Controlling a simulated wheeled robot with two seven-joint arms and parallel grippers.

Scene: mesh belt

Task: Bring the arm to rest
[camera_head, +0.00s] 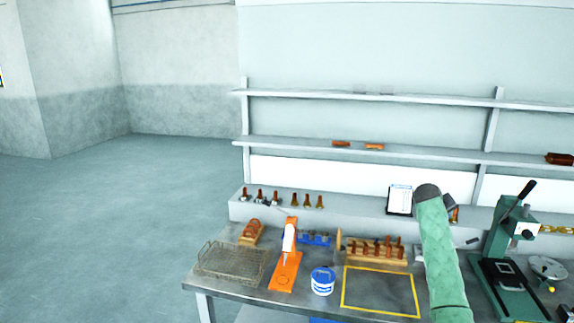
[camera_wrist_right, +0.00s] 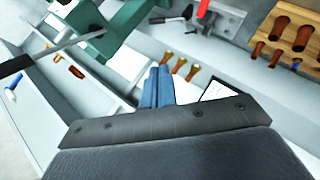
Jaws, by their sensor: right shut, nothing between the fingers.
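My right arm, in a green sleeve, rises from the bottom right of the head view in front of the bench. Its dark wrist end stands before the back ledge, next to a white sheet or tablet (camera_head: 400,199). The fingers are hard to make out there. In the right wrist view my right gripper (camera_wrist_right: 158,88) has its two blue-grey fingers together, with nothing between them. It points toward the ledge with several brown-handled tools (camera_wrist_right: 180,66). My left gripper is in neither view.
A green press (camera_head: 500,245) stands right of my arm. The metal bench (camera_head: 225,290) bears a wire mesh basket (camera_head: 231,262), an orange stand (camera_head: 286,270), a blue-white tub (camera_head: 322,281) and a wooden tool rack (camera_head: 375,251). The yellow-framed area (camera_head: 380,291) is empty. Shelves (camera_head: 370,148) run behind.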

